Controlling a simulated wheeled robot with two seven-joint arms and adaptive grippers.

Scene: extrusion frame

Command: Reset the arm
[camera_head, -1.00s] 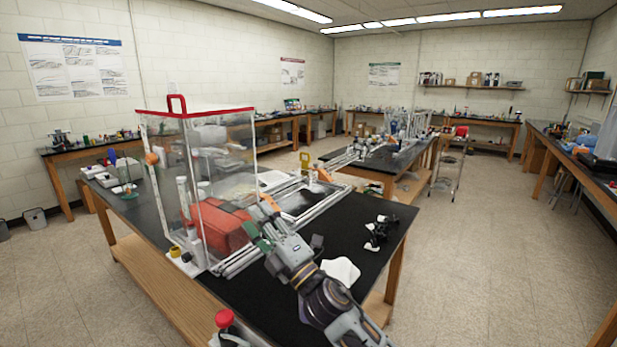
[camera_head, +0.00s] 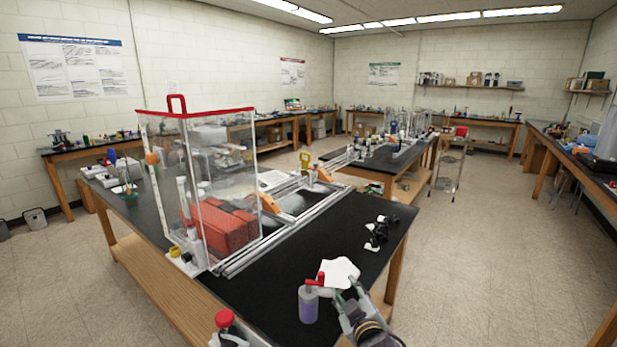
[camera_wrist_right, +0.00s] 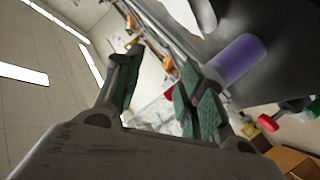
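My right gripper (camera_head: 345,297) is low at the front edge of the black bench, just right of a purple squeeze bottle with a red top (camera_head: 309,304). In the right wrist view its two green-padded fingers (camera_wrist_right: 158,88) stand apart with nothing held between them. The purple bottle (camera_wrist_right: 237,60) is beyond the right finger there, apart or touching I cannot tell.
A clear box with a red rim (camera_head: 195,113) stands over red blocks (camera_head: 222,228). Metal extrusion rails (camera_head: 275,238) run beside it. A white cloth (camera_head: 338,270) and black parts (camera_head: 378,232) lie at right.

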